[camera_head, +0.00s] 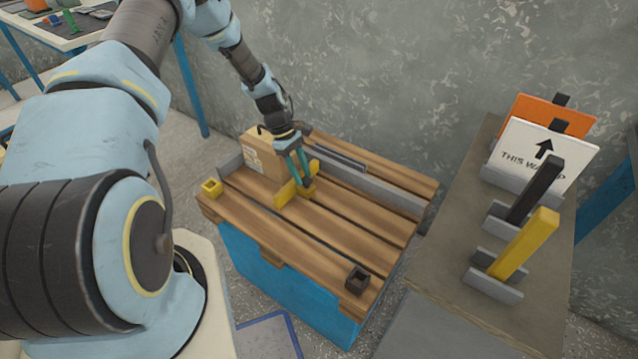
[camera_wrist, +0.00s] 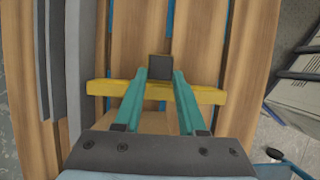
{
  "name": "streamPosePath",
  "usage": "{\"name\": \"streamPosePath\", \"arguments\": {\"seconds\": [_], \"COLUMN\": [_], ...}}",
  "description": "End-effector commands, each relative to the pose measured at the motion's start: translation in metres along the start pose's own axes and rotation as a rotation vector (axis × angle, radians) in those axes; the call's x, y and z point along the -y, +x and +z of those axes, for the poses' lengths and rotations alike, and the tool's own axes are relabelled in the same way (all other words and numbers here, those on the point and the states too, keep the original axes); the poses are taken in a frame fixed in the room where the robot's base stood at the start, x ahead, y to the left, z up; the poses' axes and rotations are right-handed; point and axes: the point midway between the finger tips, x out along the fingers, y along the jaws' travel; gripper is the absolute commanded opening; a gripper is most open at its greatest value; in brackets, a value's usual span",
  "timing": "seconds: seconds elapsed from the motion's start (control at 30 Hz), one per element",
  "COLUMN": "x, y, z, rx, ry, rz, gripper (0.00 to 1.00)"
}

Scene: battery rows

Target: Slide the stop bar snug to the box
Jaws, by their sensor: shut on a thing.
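The cardboard box (camera_head: 262,153) with a white label stands at the back left of the slatted wooden table. The yellow stop bar (camera_head: 286,195) lies across the slats just right of the box. In the wrist view the bar (camera_wrist: 104,88) runs crosswise, with a dark block (camera_wrist: 159,66) at its middle between the fingertips. My gripper (camera_head: 304,184) reaches down with teal fingers and is shut on the stop bar at its middle; it also shows in the wrist view (camera_wrist: 159,76). The fingers and arm partly hide the bar-to-box side, so I cannot tell whether they touch.
A grey rail (camera_head: 390,196) runs along the table's wall side. A yellow block (camera_head: 211,187) sits at the front left corner and a dark holder (camera_head: 357,279) at the front right. A side table at right holds signs (camera_head: 545,150) and upright bars.

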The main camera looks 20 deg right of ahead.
Motion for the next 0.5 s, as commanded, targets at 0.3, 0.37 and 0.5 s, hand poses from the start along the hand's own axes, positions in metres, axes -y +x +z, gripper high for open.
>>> {"name": "streamPosePath", "arguments": {"seconds": [0.3,0.37,0.5], "x": [0.0,0.0,0.0], "y": [-0.007,-0.008,-0.008], "z": [-0.017,-0.017,-0.017], "rx": [-0.002,-0.002,-0.002], "ry": [0.0,0.0,0.0], "rz": [0.002,0.002,0.002], "gripper": [0.0,0.0,0.0]}}
